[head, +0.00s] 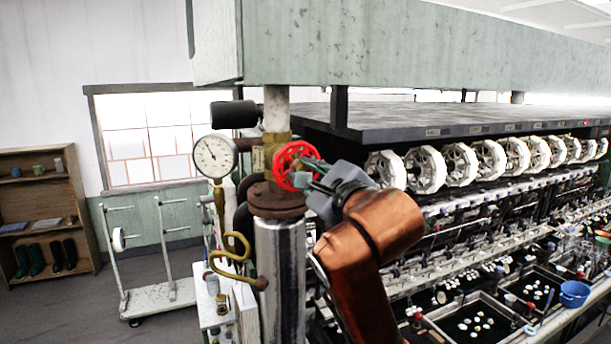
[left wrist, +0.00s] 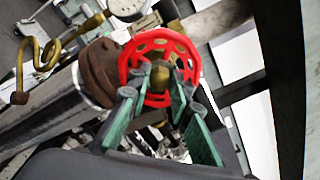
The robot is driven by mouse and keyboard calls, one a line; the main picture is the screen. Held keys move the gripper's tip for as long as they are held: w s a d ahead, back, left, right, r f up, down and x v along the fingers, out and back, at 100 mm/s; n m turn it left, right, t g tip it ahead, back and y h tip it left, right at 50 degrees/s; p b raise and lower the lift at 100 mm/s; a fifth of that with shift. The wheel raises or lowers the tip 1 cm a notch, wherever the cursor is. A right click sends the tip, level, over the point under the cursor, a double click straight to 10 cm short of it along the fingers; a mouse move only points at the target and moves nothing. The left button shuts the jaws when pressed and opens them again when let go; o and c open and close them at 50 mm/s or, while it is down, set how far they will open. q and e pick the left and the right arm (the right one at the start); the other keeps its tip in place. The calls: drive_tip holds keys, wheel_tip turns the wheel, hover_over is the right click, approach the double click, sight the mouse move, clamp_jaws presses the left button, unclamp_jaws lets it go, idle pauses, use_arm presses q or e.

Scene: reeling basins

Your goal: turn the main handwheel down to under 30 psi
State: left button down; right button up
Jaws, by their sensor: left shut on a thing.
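The red main handwheel (head: 281,163) sits on the valve atop the steel pipe, right of the gauge. In the left wrist view its perforated rim (left wrist: 140,45) surrounds a brass hub. My left gripper (head: 312,181) is at the wheel's lower right, its arm reaching up from below. In the left wrist view, the green-padded fingers of my left gripper (left wrist: 163,78) reach the wheel on either side of the hub and are shut on it. The pressure gauge (head: 214,156) has a white dial with a dark needle toward the upper left; its numbers are too small to read. My right gripper is not in view.
A curved brass pipe (head: 232,258) projects below the gauge. The reeling machine with white reels (head: 426,169) and basins fills the right. A grey canopy (head: 400,45) hangs above. A white wheeled rack (head: 158,294) and wooden shelf (head: 40,215) stand left, with open floor nearby.

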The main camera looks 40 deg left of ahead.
use_arm(q)
drive_tip(key=m+b, duration=0.3)
drive_tip(key=m, duration=1.7)
drive_tip(key=shift+f, duration=0.15)
drive_tip(key=c, duration=1.9)
unclamp_jaws()
clamp_jaws()
